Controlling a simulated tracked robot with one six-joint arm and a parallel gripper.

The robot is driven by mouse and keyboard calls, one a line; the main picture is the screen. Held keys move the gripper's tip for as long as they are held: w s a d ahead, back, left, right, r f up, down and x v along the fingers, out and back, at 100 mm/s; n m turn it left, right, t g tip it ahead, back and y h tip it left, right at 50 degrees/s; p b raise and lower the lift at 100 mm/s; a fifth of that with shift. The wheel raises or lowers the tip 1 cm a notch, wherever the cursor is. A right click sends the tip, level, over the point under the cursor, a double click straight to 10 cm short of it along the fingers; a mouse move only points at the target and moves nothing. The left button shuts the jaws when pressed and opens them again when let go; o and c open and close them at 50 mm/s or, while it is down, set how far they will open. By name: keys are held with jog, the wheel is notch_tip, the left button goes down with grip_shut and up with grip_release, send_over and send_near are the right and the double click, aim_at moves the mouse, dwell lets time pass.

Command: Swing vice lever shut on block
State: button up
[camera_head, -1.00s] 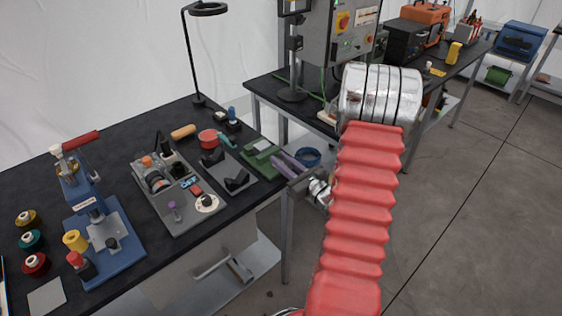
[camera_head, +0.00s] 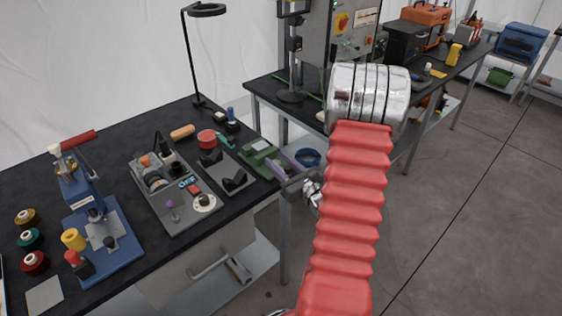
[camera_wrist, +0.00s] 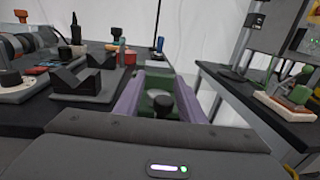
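The green vice (camera_head: 262,155) sits near the right end of the near bench, at its front edge. In the wrist view the green vice (camera_wrist: 158,88) lies straight ahead, partly covered by my gripper. A lever with a black knob (camera_wrist: 160,103) stands in front of it, between my two purple fingers. My gripper (camera_wrist: 160,90) is open, with its fingers spread on either side of the knob; I cannot tell whether either touches it. In the head view my gripper (camera_head: 296,162) is at the bench's right edge, beside the vice. I cannot make out a block in the vice.
A plate with two dark V-blocks (camera_head: 235,181) lies left of the vice. A red round tin (camera_head: 207,139) is behind it. A grey fixture board (camera_head: 175,205) and a blue press (camera_head: 104,235) stand farther left. A second bench (camera_wrist: 285,120) is to the right, across a gap.

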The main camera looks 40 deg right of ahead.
jog(key=shift+s, duration=0.15)
jog(key=s+a, duration=0.2)
jog(key=s, duration=1.1)
jog(key=shift+s, duration=0.2)
dwell(0.6)
